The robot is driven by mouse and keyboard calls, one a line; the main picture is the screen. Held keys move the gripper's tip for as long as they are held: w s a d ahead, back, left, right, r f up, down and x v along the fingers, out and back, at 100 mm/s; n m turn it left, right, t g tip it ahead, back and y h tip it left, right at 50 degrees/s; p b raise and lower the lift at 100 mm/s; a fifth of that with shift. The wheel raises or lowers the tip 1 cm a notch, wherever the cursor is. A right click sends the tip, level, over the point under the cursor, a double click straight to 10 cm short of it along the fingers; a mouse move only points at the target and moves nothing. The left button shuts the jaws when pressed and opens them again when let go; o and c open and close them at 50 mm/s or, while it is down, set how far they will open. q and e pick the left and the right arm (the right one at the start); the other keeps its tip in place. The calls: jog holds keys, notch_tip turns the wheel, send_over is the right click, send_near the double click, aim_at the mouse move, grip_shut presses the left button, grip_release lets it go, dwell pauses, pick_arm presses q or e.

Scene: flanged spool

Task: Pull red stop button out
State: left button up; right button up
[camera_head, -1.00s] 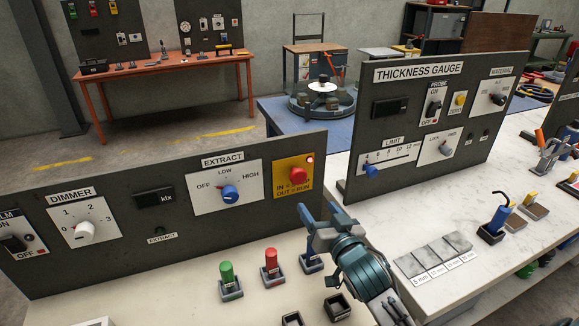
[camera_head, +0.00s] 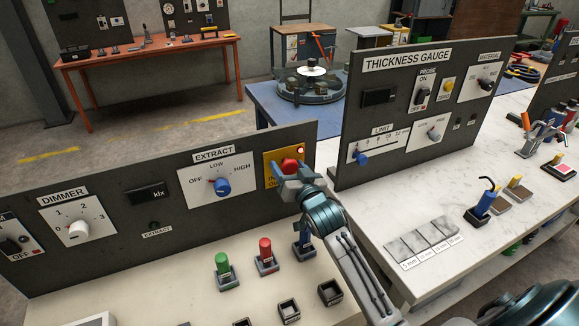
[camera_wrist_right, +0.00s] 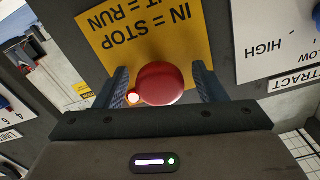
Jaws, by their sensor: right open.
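The red stop button (camera_head: 290,165) sits on a yellow plate (camera_head: 270,156) at the right end of the dark EXTRACT panel. My right gripper (camera_head: 287,174) is at the button and partly covers it and the plate's lettering in the head view. In the right wrist view the button (camera_wrist_right: 160,83) lies between the two fingers of the gripper (camera_wrist_right: 163,88), which are open with a gap on each side of it. A small lit lamp (camera_wrist_right: 132,98) shows beside the button. My left gripper is not in view.
The blue EXTRACT knob (camera_head: 222,186) is left of the yellow plate. Green (camera_head: 223,264) and red (camera_head: 265,255) pegs stand on the bench below the panel. The THICKNESS GAUGE panel (camera_head: 420,105) stands to the right.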

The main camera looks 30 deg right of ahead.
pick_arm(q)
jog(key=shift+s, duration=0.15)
pick_arm(e)
jog(key=shift+c, duration=1.1)
jog(key=c, duration=1.2)
jog(key=shift+o, duration=0.2)
jog(key=shift+s+p, duration=0.4)
jog(key=shift+s, duration=0.45)
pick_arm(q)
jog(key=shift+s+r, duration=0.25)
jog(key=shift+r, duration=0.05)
pick_arm(e)
jog(key=shift+w+f, duration=0.1)
jog(key=shift+f, duration=0.05)
jog(key=o, duration=1.4)
jog(key=shift+s, duration=0.2)
